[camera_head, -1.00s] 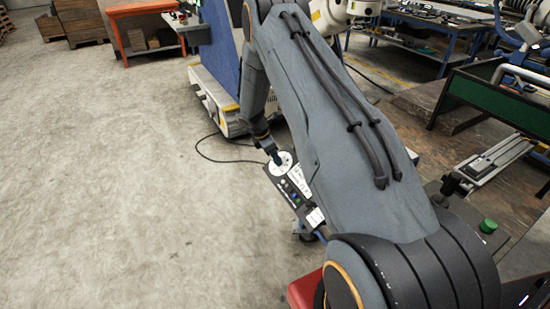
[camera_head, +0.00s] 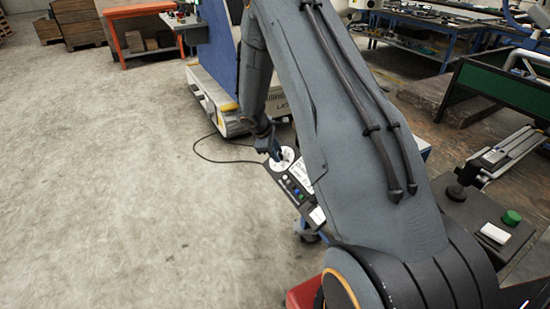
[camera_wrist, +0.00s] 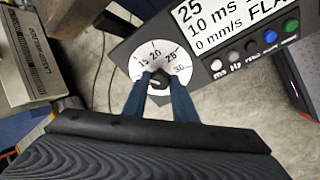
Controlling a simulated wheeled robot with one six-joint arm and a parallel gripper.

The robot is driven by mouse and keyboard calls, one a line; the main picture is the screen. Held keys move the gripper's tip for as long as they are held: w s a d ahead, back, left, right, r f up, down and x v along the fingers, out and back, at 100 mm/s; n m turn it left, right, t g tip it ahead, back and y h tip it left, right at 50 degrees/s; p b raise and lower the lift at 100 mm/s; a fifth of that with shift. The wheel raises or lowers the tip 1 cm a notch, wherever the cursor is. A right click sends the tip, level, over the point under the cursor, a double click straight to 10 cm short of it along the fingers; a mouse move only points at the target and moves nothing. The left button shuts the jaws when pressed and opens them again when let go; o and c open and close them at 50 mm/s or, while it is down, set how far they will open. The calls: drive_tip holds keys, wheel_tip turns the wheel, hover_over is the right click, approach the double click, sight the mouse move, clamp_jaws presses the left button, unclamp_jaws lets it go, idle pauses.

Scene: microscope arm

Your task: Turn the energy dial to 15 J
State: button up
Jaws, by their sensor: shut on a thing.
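The white round energy dial (camera_wrist: 152,52) shows 15, 20, 25 and a partly covered 30 on its face in the wrist view. The knob's pointer is hard to make out. In the head view, my gripper (camera_head: 275,152) reaches down onto the dial (camera_head: 286,160), beside my large arm link.
A row of coloured buttons (camera_wrist: 255,47) lies under the display. A thin black cable (camera_head: 205,158) runs over the floor. A machine base (camera_head: 212,100) stands behind the box. Open concrete floor (camera_head: 110,200) lies to the left.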

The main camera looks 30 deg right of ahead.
drive_tip(key=shift+f+m+b, duration=0.1)
drive_tip(key=shift+m+b, duration=0.5)
drive_tip(key=shift+b, duration=0.3)
drive_tip(key=shift+s+m, duration=0.1)
drive_tip(key=shift+m, duration=0.2)
drive_tip(key=o, duration=1)
drive_tip(key=shift+o, duration=0.2)
drive_tip(key=b+v, duration=0.1)
drive_tip(key=v, duration=0.7)
